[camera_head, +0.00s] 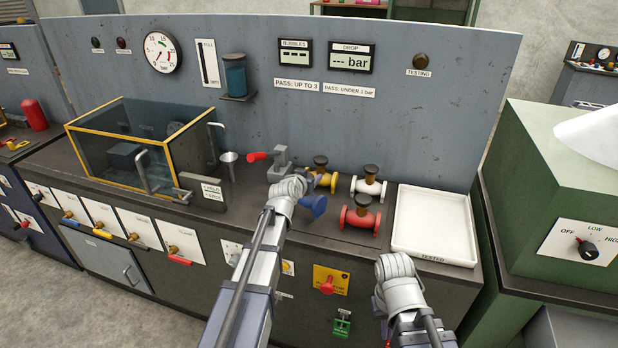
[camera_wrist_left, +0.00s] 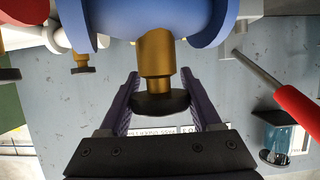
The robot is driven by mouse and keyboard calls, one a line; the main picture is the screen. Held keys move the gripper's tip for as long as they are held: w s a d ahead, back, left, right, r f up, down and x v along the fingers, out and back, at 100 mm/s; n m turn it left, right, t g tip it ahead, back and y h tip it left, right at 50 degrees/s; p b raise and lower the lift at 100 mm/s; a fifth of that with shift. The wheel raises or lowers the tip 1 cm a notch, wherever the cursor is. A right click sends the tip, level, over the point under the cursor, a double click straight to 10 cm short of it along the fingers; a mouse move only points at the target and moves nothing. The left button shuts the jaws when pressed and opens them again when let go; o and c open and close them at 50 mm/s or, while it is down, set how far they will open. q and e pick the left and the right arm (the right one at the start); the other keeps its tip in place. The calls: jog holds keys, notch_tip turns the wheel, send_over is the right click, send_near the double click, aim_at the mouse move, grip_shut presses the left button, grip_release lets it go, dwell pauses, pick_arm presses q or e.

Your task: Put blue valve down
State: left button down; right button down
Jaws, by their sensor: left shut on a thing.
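The blue valve (camera_head: 316,206) shows in part beyond my left wrist in the head view. In the left wrist view its blue flanged body (camera_wrist_left: 160,18) is at the top, with the brass neck (camera_wrist_left: 155,55) and dark handwheel (camera_wrist_left: 160,103) pointing down the picture. My left gripper (camera_wrist_left: 160,77) has its two purple fingers on either side of the neck and handwheel, shut on the valve. The head view hides these fingers behind my wrist. Whether the valve touches the bench is unclear. My right wrist is at the lower right of the head view; its fingers do not show.
A yellow valve (camera_head: 323,179), white valve (camera_head: 369,188) and red valve (camera_head: 360,217) stand close right of the blue one. The white TESTED tray (camera_head: 471,258) is empty. A grey clamp (camera_head: 281,160) with a red handle stands behind. The glass tank (camera_head: 122,157) is left.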

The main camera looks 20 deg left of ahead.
pick_arm(q)
notch_tip(320, 180, down, 4)
jog(key=b, duration=0.3)
jog(key=shift+r, duration=0.2)
jog(key=shift+c, duration=0.4)
grip_release()
jog(key=shift+f, duration=0.1)
